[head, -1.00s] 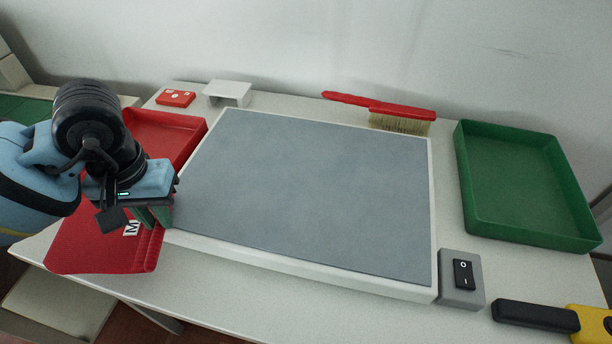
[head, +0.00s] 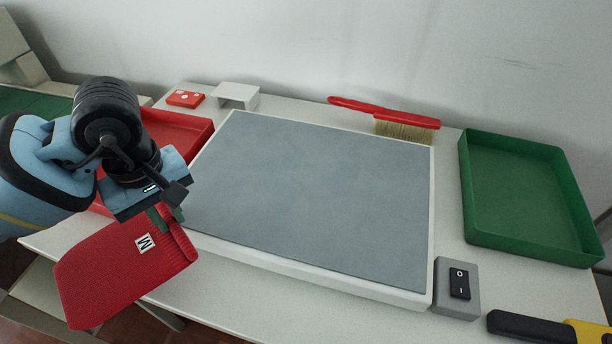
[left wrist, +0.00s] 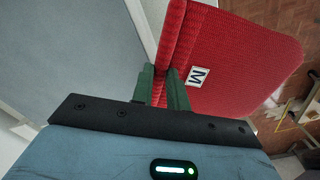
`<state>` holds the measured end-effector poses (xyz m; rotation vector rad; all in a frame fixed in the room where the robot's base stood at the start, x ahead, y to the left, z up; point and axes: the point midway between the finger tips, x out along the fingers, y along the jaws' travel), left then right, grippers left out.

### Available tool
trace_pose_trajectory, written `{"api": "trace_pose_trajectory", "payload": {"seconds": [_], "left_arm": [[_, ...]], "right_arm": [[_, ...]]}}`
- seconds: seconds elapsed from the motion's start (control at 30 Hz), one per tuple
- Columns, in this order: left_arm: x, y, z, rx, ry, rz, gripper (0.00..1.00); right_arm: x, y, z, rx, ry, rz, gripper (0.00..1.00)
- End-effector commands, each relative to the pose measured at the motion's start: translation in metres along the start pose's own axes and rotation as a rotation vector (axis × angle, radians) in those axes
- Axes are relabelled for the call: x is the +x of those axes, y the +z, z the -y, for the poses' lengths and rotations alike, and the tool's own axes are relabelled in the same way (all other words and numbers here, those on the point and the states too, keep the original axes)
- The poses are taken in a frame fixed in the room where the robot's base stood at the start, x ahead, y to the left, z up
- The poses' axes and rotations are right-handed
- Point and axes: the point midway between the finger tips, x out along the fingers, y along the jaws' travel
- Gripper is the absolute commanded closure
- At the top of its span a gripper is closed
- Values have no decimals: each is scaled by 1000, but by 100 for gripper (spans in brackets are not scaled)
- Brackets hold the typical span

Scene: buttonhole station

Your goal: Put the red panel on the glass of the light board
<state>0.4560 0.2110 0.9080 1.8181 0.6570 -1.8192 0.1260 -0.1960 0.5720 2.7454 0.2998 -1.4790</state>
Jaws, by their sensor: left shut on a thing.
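The red panel (head: 118,272) is a knitted piece with a white "M" label. My left gripper (head: 168,216) is shut on its edge near the label and holds it at the left front of the table, partly beyond the front edge. In the left wrist view the green fingers (left wrist: 165,88) pinch the red panel (left wrist: 235,60) at a folded-looking edge. The light board (head: 300,272) has a white frame and a grey, unlit glass (head: 310,190), which is bare. The gripper is just left of the board's left front corner. My right gripper is not in view.
A red tray (head: 180,131) lies behind my left gripper. A switch box (head: 458,288) stands at the board's right front corner. A brush (head: 405,122) lies behind the board, a green tray (head: 525,195) to the right. A white bracket (head: 236,96) and red box (head: 185,98) stand at the back left.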

Motion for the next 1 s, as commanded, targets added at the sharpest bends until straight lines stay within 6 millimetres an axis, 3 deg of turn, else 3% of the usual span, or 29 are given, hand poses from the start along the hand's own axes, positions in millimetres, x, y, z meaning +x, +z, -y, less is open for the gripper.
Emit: {"api": "trace_pose_trajectory", "payload": {"seconds": [1.0], "left_arm": [[-23, 14, 1, -1950, 2, 2, 99]], "right_arm": [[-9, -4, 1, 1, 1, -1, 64]]}}
